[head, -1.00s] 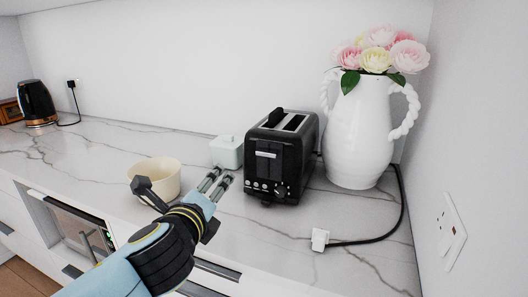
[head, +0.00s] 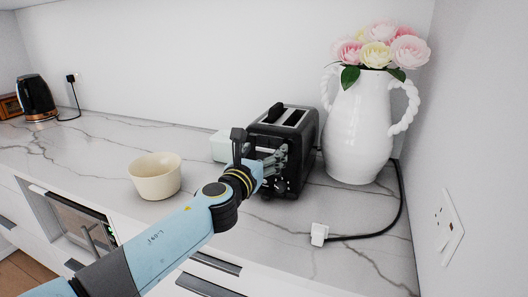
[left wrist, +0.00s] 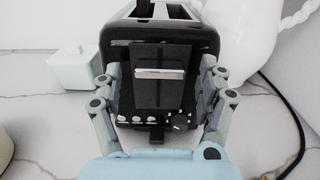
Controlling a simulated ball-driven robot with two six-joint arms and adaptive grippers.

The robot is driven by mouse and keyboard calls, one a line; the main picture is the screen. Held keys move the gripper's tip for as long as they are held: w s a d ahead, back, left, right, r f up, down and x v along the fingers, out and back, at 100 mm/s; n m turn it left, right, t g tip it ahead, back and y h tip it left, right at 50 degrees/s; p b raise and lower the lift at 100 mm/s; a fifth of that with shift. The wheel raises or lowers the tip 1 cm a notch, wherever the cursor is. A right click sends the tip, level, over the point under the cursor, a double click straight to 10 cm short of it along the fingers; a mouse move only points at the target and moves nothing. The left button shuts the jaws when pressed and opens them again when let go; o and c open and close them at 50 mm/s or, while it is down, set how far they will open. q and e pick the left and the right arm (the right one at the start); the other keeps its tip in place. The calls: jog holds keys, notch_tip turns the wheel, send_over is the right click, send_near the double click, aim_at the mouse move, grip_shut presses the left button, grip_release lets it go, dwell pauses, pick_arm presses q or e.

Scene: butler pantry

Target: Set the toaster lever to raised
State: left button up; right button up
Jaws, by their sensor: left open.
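The black toaster (head: 297,122) stands on the marble counter, with two slots on top. In the left wrist view its front face (left wrist: 122,62) fills the middle. A wide silver-edged bar (left wrist: 160,73) on a dark panel there looks like the lever; its exact height in its travel is hard to tell. Small buttons and a round knob (left wrist: 180,122) sit below it. My left gripper (head: 274,160) is open in front of the toaster. Its two fingers (left wrist: 161,80) lie on either side of the panel, with nothing gripped. Contact cannot be told. My right gripper is out of view.
A white vase (head: 357,130) with flowers stands close on the toaster's right. A pale lidded box (head: 221,145) is on its left, and a cream bowl (head: 155,176) is nearer the front. A black cable with a white plug (head: 319,234) lies on the right.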

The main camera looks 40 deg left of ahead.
pick_arm(q)
jog(key=shift+w, duration=0.3)
jog(key=shift+r, duration=0.1)
grip_shut()
